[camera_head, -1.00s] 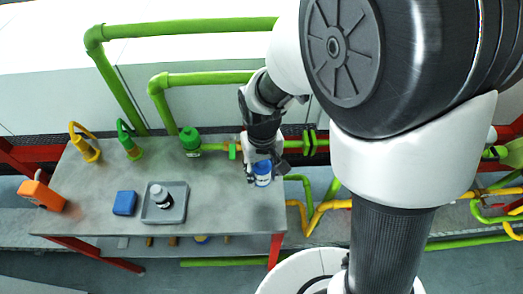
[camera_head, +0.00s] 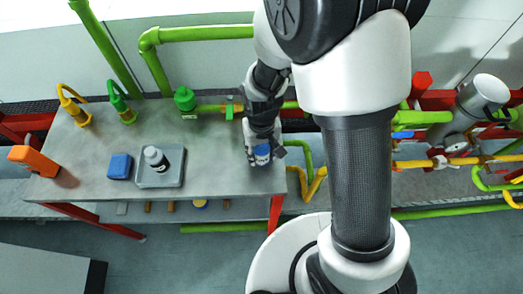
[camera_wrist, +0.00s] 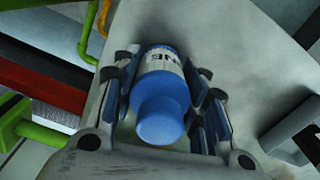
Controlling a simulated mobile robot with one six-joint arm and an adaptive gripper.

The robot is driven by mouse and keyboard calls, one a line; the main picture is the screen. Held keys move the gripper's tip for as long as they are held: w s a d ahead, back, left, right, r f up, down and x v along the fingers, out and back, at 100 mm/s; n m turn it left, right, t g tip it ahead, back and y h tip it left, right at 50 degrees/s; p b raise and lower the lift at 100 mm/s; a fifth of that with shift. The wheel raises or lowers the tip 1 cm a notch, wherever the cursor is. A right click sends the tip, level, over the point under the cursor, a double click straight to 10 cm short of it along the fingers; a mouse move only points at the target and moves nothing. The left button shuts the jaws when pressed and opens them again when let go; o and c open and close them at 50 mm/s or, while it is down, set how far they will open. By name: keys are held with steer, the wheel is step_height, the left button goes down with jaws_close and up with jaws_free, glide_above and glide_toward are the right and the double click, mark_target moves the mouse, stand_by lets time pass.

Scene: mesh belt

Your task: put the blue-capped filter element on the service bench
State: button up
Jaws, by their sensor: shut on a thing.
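The blue-capped filter element (camera_wrist: 161,105) has a blue cap and a white label with dark letters, and it lies between the fingers in the wrist view. My gripper (camera_wrist: 160,88) is shut on it. The gripper is over the right end of the grey service bench (camera_head: 215,175). I cannot tell whether the element touches the bench top. Its far end is partly hidden by the fingers.
A green valve (camera_head: 186,99) and pipes run behind. The bench middle is clear.

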steer(key=shift+f, duration=0.1)
steer(key=o, duration=1.1)
step_height(320, 180, up, 13)
steer(key=p, duration=0.4)
steer(key=shift+d+f, duration=0.1)
steer(key=shift+f, duration=0.1)
steer(key=s+d+r+m+t, duration=0.1)
steer(key=s+d+r+t, duration=0.1)
steer(key=s+d+r, duration=0.3)
steer(key=s+d+r+m+t, duration=0.1)
steer(key=s+d+r, duration=0.4)
steer(key=r, duration=0.8)
steer(key=shift+s+d+r+m+t, duration=0.3)
steer(key=shift+s+t, duration=0.5)
steer(key=shift+s, duration=1)
steer(key=shift+f, duration=0.1)
